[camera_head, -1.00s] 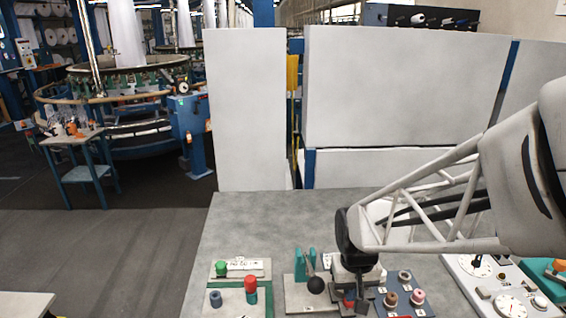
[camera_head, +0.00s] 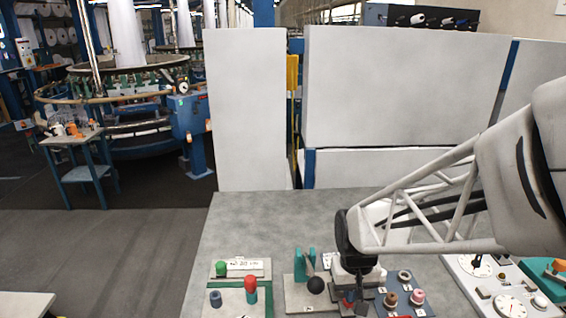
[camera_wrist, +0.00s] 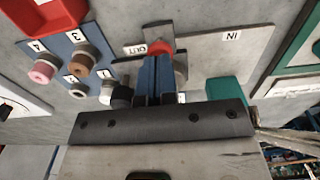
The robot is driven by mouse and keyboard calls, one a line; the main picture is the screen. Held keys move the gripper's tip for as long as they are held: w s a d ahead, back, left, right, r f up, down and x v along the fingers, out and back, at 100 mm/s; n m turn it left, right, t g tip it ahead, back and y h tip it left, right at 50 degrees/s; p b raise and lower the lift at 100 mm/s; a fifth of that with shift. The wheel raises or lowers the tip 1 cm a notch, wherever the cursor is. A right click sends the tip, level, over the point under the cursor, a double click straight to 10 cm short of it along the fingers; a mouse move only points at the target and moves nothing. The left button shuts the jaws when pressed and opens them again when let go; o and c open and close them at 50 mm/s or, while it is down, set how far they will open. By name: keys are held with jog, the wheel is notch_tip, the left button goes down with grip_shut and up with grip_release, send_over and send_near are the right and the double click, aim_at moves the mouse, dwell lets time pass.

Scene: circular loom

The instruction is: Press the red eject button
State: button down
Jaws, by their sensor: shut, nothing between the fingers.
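My gripper (camera_head: 352,303) points down over the bench, its fingers closed together with nothing between them. In the wrist view the closed fingers (camera_wrist: 156,72) reach to a round red button (camera_wrist: 160,46) next to the OUT label. The fingers hide part of the button, and I cannot tell whether they touch it or whether it is pressed in. In the head view a small red patch (camera_head: 347,296) shows beside the fingertips, mostly covered by my gripper.
A blue panel (camera_wrist: 79,62) with numbered knobs sits beside the fingers. A lever with a black ball (camera_head: 315,285) stands left of my gripper in the head view. A red-topped cylinder (camera_head: 250,284) and green knob (camera_head: 221,268) are farther left. The back of the bench is clear.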

jog(key=shift+f, duration=1.4)
jog(key=shift+r, duration=3.05)
jog(key=s+r+t, duration=0.2)
jog(key=s+r, duration=0.9)
jog(key=r, duration=0.1)
jog(key=shift+s+d+t, duration=0.2)
jog(key=shift+s+t, duration=0.1)
